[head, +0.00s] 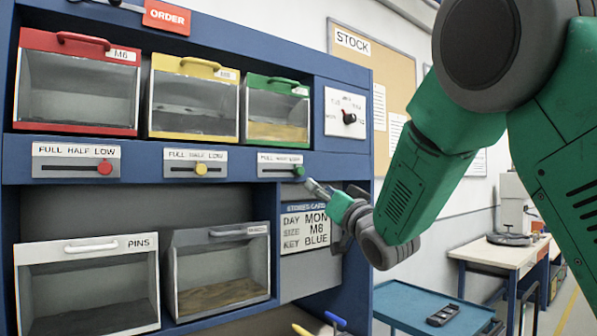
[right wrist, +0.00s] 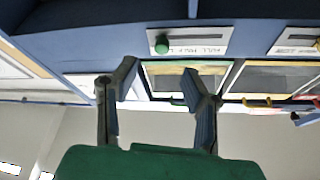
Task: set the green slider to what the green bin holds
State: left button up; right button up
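The green bin (head: 262,112) is in the upper row of the blue rack, right of the yellow one. A shallow layer of brass-coloured contents (head: 275,131) covers its bottom, well below the top. The green slider (head: 298,171) is on the plate (head: 270,158) under that bin, at the right end of its slot, beneath LOW. In the right wrist view, which is upside down, its round knob (right wrist: 161,46) shows clearly. My right gripper (head: 318,188) is just below and right of the slider, apart from it. Its two fingers (right wrist: 160,85) are spread and empty. My left gripper is out of view.
Red (head: 105,167) and yellow (head: 201,170) sliders are to the left. A rotary dial (head: 348,117) is right of the green bin. A card panel (head: 306,228) sits behind my right gripper. A blue table (head: 415,305) holds a dark device.

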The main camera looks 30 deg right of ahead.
aim_at(301, 173)
jog(key=p+x, duration=0.1)
jog(key=x, duration=0.3)
jog(key=p+x, duration=0.1)
jog(key=x, duration=0.4)
jog(key=shift+w+a+r+p, duration=0.2)
jog(key=shift+r+p, duration=0.1)
jog(key=shift+p, duration=0.1)
jog(key=shift+s+d, duration=0.1)
jog(key=shift+d, duration=0.05)
jog(key=shift+c, duration=0.3)
jog(key=c, duration=0.7)
grip_shut()
